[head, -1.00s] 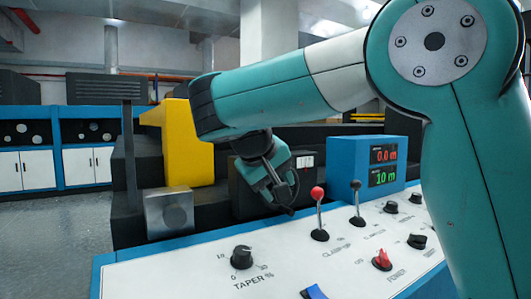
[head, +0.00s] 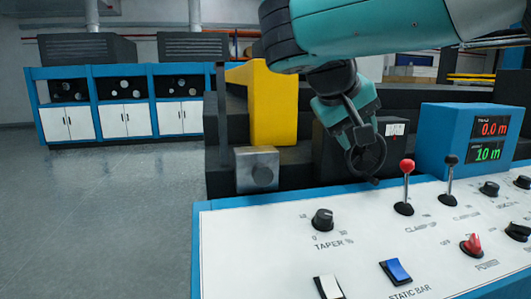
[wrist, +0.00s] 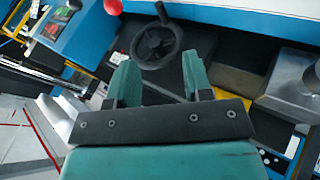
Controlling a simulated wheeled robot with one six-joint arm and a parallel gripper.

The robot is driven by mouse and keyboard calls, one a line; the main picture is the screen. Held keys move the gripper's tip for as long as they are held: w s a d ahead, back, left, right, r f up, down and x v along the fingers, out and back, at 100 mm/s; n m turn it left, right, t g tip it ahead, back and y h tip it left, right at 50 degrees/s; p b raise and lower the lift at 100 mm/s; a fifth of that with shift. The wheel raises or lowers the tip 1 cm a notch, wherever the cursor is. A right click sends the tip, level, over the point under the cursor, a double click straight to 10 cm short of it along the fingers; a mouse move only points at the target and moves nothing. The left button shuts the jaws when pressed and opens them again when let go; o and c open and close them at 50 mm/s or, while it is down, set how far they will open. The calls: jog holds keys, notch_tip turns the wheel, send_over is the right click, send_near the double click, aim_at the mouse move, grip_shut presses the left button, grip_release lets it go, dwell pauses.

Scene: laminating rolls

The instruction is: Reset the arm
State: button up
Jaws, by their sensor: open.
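My gripper (head: 352,122) hangs over the back edge of the white control panel, left of the red-knobbed lever. In the wrist view my gripper (wrist: 160,70) shows its two teal fingers spread apart with nothing between them. A black handwheel (wrist: 157,45) lies just beyond the fingertips in that view. The handwheel (head: 366,158) also shows in the head view, partly overlapped by the fingers. I cannot tell whether the fingers touch it. My arm reaches in from the upper right.
The control panel (head: 270,210) carries a red-knobbed lever (head: 407,167), a black-knobbed lever (head: 450,160), a taper knob (head: 322,220) and a blue switch (head: 396,271). A blue display box (head: 445,130) stands behind. A yellow block (head: 272,110) rises at left. Open floor (head: 100,220) lies left.

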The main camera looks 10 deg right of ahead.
jog(key=s+a+f+n+g+y+p, duration=0.2)
jog(key=s+a+n+y+p, duration=0.2)
jog(key=s, duration=0.7)
jog(key=s+a+f+n+g+y+p, duration=0.1)
jog(key=s+a+f+n+y+p, duration=0.1)
jog(key=s+a+y+p, duration=0.5)
jog(key=s+n, duration=0.1)
jog(key=s, duration=0.4)
jog(key=shift+a+f+n+g, duration=0.25)
jog(key=shift+a+n+g, duration=0.05)
jog(key=shift+n+g, duration=0.1)
jog(key=shift+o, duration=0.3)
